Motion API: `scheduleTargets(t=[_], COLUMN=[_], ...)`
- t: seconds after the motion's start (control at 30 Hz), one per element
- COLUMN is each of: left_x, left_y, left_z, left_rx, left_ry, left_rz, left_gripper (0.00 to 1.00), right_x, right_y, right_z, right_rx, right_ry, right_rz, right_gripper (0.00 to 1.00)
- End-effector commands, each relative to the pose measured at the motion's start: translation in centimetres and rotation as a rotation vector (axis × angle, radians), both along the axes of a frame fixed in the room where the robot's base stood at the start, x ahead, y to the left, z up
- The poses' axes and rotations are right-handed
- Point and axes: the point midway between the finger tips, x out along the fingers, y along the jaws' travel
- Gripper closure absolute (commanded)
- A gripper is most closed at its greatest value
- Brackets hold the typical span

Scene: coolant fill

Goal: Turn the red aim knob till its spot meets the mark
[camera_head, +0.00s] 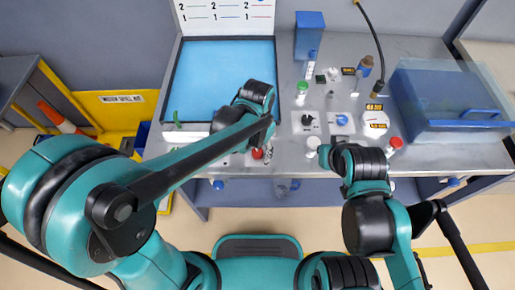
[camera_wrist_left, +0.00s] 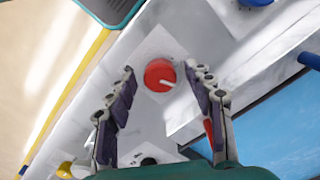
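The red aim knob (camera_wrist_left: 159,75) is round with a white pointer line, on a pale plate in the left wrist view. Part of it shows in the head view (camera_head: 257,153), beside my left arm. My left gripper (camera_wrist_left: 163,72) is open, with one finger on each side of the knob and visible gaps to it. In the head view my left gripper (camera_head: 264,152) is small and partly covered by its arm. My right gripper (camera_head: 326,156) is at the bench's front edge; its fingers are too small to read. I cannot make out the spot or its mark.
A blue-floored tray (camera_head: 225,65) lies behind my left arm. A large blue bin (camera_head: 435,95) stands at the right.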

Motion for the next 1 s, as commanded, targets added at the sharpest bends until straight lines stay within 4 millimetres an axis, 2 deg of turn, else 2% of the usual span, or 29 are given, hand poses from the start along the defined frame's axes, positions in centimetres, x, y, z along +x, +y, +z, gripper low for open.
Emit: scheduleTargets(t=[0.17, 0.27, 0.5, 0.7, 0.83, 1.0], left_x=[0.0, 0.0, 0.0, 0.0, 0.0, 0.0], left_y=[0.0, 0.0, 0.0, 0.0, 0.0, 0.0], left_z=[0.5, 1.8, 7.1, 10.6, 11.7, 12.0], left_rx=[0.000, 0.000, 0.000, 0.000, 0.000, 0.000], left_ry=[0.000, 0.000, 0.000, 0.000, 0.000, 0.000], left_rz=[0.000, 0.000, 0.000, 0.000, 0.000, 0.000], left_gripper=[0.47, 0.47, 0.47, 0.47, 0.47, 0.47], right_x=[0.0, 0.0, 0.0, 0.0, 0.0, 0.0], right_y=[0.0, 0.0, 0.0, 0.0, 0.0, 0.0], right_z=[0.0, 0.0, 0.0, 0.0, 0.0, 0.0], right_rx=[0.000, 0.000, 0.000, 0.000, 0.000, 0.000], right_ry=[0.000, 0.000, 0.000, 0.000, 0.000, 0.000], right_rz=[0.000, 0.000, 0.000, 0.000, 0.000, 0.000], right_gripper=[1.00, 1.00, 1.00, 1.00, 1.00, 1.00])
